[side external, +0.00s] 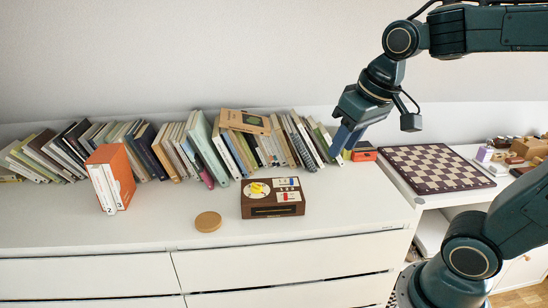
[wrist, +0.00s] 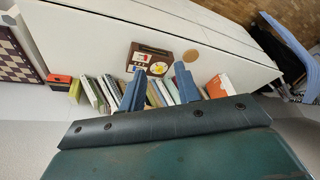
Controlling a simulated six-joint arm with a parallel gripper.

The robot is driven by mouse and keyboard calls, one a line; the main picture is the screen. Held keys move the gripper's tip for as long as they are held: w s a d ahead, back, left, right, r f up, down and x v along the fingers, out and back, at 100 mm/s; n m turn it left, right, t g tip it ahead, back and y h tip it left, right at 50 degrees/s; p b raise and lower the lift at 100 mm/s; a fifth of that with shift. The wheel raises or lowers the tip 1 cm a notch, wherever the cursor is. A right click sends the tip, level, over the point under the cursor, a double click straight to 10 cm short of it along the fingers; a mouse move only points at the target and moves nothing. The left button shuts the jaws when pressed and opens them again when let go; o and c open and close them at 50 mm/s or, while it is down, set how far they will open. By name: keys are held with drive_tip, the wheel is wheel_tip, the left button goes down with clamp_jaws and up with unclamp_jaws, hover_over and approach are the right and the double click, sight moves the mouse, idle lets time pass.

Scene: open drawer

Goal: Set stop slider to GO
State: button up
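A dark brown wooden box (side external: 272,210) sits on the white dresser top, with a yellow dial and two small white panels on its upper face. One panel has a blue mark (side external: 286,183) and the other a red mark (side external: 288,196). The lettering and slider position are too small to read, so I cannot tell which is the stop slider. The box also shows in the wrist view (wrist: 151,57), beyond the fingers. My gripper (side external: 347,140) is in the air, to the right of and above the box. Its two blue fingers are apart with nothing between them.
A row of leaning books (side external: 205,148) stands behind the box along the wall. A chessboard (side external: 436,167) and an orange-and-black box (side external: 363,151) are at the right. The dresser front edge is clear.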

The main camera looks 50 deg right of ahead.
drive_tip(key=w+d+f+m+g, duration=0.25)
drive_tip(key=w+d, duration=0.25)
drive_tip(key=w, duration=0.7)
drive_tip(key=m+g, duration=0.2)
drive_tip(key=m, duration=0.3)
hover_over(286, 194)
wheel_tip(286, 194, down, 12)
drive_tip(key=shift+a+n, duration=0.15)
drive_tip(key=shift+n, duration=0.1)
drive_tip(key=shift+f, duration=0.1)
wheel_tip(286, 194, down, 14)
drive_tip(key=shift+r, duration=0.25)
clamp_jaws()
